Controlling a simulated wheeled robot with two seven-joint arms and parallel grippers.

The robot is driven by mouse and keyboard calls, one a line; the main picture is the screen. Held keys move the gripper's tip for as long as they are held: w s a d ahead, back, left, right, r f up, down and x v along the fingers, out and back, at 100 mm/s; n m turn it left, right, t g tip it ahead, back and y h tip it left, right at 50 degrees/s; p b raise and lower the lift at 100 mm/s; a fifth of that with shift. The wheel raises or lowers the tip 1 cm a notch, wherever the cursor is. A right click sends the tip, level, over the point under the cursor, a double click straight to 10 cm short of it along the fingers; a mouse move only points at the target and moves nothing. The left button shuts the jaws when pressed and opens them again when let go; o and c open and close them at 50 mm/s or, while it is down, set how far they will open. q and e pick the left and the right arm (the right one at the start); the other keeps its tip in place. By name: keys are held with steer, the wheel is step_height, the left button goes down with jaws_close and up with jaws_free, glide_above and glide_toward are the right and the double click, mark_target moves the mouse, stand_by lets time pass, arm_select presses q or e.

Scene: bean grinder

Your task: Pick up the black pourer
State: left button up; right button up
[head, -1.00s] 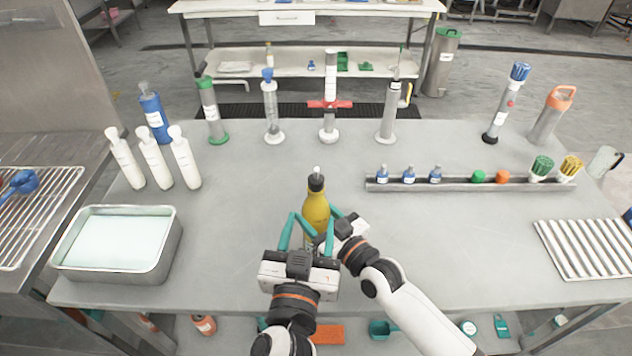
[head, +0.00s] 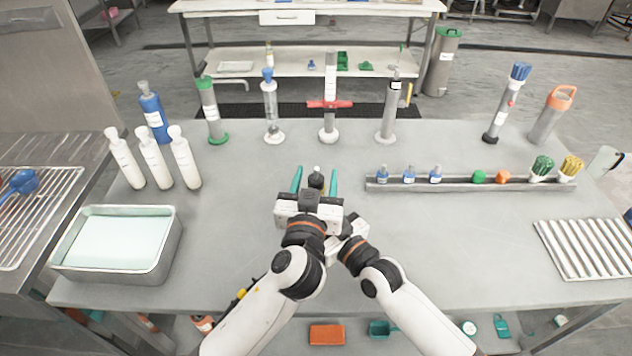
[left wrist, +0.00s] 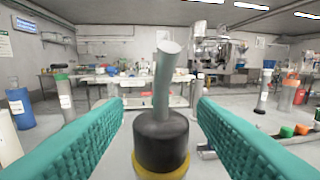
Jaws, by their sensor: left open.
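The black pourer (head: 316,181) has a black collar and a grey metal spout, and sits on top of the yellow bottle. In the left wrist view the pourer (left wrist: 161,138) stands upright in the centre, with a strip of the yellow bottle (left wrist: 150,172) below it. My left gripper (head: 315,178) is open, with one teal finger on each side of the pourer and a gap on both sides. My right gripper (head: 346,236) is low beside the bottle. Its fingers and most of the bottle are hidden behind my left gripper, so its grip does not show.
White bottles (head: 155,160) and a metal tub (head: 118,240) are at the left. Upright cylinders (head: 331,100) line the back. A rack (head: 470,183) with small bottles and brushes stands at the right, near a ribbed tray (head: 585,247). The tabletop around the grippers is clear.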

arm_select(q)
steer(key=c, duration=1)
step_height(320, 180, up, 10)
arm_select(e)
steer(key=o, duration=1.3)
steer(key=shift+c, duration=0.2)
